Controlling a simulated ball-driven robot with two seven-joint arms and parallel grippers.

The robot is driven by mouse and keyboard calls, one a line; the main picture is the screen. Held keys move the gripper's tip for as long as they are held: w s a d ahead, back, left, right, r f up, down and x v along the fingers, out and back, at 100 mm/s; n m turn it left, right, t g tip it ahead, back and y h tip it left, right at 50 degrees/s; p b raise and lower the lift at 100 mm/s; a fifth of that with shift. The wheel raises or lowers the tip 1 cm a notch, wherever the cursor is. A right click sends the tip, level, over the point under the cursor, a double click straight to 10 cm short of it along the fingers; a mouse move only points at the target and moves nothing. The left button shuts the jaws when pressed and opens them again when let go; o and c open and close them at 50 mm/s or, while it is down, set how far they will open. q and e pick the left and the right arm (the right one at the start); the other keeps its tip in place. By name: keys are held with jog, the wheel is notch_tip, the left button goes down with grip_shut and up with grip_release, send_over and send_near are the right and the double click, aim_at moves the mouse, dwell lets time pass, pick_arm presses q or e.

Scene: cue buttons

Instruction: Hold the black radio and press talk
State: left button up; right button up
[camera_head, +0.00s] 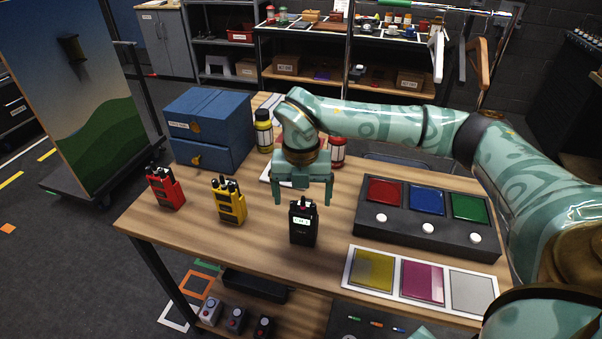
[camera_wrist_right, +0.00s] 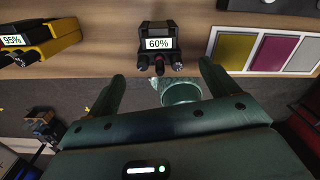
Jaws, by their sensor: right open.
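The black radio (camera_head: 303,232) stands upright near the front edge of the wooden table. Its lit screen faces the front in the head view. The wrist view also shows the black radio (camera_wrist_right: 160,30), with a screen reading 60% and knobs on its top. My right gripper (camera_head: 303,202) is open, pointing down just above the black radio. In the wrist view the black radio is beyond the fingertips, in line with the gap between them; nothing is held. The talk button cannot be made out. My left gripper is not in view.
A yellow radio (camera_head: 229,206) and a red radio (camera_head: 165,190) stand to the left. A button console (camera_head: 425,233) and a colored panel strip (camera_head: 422,285) lie to the right. A blue drawer box (camera_head: 208,133) and bottles (camera_head: 264,133) stand behind.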

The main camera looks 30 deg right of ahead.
aim_at(303, 212)
notch_tip(303, 212, down, 6)
jog(key=shift+f+b, duration=0.1)
jog(key=shift+b, duration=0.25)
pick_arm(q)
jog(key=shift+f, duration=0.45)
pick_arm(e)
jog(key=c, duration=1.2)
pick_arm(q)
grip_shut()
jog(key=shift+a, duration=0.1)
